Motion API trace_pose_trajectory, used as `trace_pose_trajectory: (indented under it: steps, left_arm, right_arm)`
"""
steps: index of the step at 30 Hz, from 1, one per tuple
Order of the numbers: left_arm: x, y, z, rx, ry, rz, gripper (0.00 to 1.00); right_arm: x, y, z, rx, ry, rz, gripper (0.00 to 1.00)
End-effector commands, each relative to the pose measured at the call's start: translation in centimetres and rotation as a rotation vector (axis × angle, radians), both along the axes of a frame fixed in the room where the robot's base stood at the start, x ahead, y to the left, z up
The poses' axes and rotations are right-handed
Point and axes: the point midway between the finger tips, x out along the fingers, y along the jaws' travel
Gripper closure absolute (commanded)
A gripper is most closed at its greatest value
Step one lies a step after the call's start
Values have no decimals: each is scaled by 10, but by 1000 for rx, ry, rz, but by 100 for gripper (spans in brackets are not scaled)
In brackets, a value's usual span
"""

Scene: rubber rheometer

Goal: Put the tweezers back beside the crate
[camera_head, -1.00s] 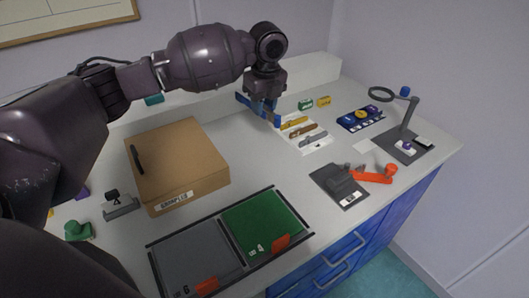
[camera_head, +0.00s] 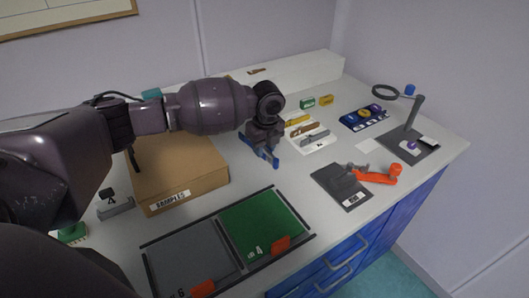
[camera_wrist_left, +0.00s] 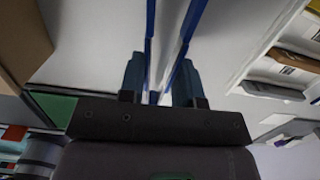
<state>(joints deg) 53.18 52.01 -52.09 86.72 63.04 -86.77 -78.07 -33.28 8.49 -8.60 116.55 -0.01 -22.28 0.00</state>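Blue tweezers (camera_head: 271,158) are held in my left gripper (camera_head: 260,145), low over the white bench to the right of the brown crate labelled "SAMPLES" (camera_head: 180,182). In the left wrist view, the two long blue tweezer arms (camera_wrist_left: 186,35) spread forward from between the fingers of my left gripper (camera_wrist_left: 158,88), which are closed on them. The crate's side (camera_wrist_left: 22,45) shows at the left of that view, apart from the tweezers. I cannot tell whether the tweezers touch the bench. My right gripper is not in view.
A white card with several tools (camera_head: 311,148) lies close right of the gripper. A tray with grey and green panels (camera_head: 190,262) lies in front. A black mat with a device (camera_head: 338,193) and a magnifier stand (camera_head: 413,115) are to the right. Bare bench lies between crate and card.

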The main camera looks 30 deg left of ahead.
Motion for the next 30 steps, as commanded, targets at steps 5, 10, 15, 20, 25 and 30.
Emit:
trace_pose_trajectory:
  steps: [5, 10, 15, 20, 25, 30]
  left_arm:
    - [0, -1, -21, -2, 1, -1, 71]
    - [0, -1, -19, 0, -1, -1, 71]
    - [0, 0, -22, -1, 1, -1, 71]
    - [0, 0, -22, 0, 0, -1, 48]
    - [0, 0, -22, 0, 0, -1, 43]
    - [0, 0, -20, 0, -1, -1, 43]
  right_arm:
    - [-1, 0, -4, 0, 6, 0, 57]
    - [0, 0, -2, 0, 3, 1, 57]
    - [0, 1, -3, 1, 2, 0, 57]
    - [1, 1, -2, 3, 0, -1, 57]
    - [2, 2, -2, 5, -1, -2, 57]
    - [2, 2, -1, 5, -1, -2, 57]
